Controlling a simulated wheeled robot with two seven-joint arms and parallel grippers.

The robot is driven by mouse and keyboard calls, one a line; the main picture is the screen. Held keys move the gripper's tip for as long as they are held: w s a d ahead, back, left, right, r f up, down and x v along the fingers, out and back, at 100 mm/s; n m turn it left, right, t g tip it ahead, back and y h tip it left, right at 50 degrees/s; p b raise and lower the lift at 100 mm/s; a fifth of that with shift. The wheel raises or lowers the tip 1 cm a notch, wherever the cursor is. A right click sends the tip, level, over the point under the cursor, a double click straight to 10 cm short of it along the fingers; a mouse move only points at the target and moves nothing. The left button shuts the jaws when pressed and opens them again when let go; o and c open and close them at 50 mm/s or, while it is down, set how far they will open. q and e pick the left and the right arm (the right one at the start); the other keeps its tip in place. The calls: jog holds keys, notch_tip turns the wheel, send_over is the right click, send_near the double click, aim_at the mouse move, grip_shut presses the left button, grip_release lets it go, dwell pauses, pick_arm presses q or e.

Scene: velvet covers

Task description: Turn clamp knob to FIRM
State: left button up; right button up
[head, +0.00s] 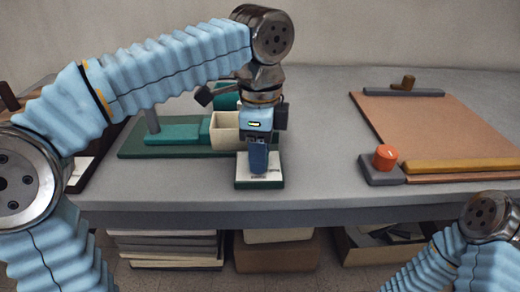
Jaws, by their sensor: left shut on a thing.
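An orange round knob (386,156) sits on a dark grey block (381,175) at the front left corner of a brown board; no FIRM mark is legible. My left gripper (259,142) points down at the front middle of the table, well left of the orange knob. It is shut on a small dark blue thing (258,160), which is over a small pad (245,183) with a pale top and dark green edge. I cannot tell whether the blue thing touches the pad. My right gripper is out of view; only part of that arm shows at the bottom right.
A yellow bar (460,166) lies along the front of the brown board (430,120). A green stand (170,133) and a cream box (224,131) are left of my left gripper. The grey table between pad and board is clear.

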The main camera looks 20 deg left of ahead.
pick_arm(q)
jog(key=shift+r, duration=0.1)
jog(key=n+p, duration=0.2)
jog(key=n, duration=0.1)
jog(key=shift+r+p, duration=0.15)
jog(key=shift+p, duration=0.15)
jog(key=n+p, duration=0.2)
jog(key=n, duration=0.2)
jog(key=n+p, duration=0.1)
jog(key=n, duration=0.2)
jog(key=shift+w+n, duration=0.1)
jog(key=shift+n, duration=0.2)
jog(key=n, duration=0.3)
jog(key=shift+n+p, duration=0.3)
jog(key=shift+p, duration=0.1)
jog(key=shift+a+n, duration=0.1)
jog(key=shift+n, duration=1.7)
jog(key=o, duration=1)
jog(key=shift+f, duration=0.2)
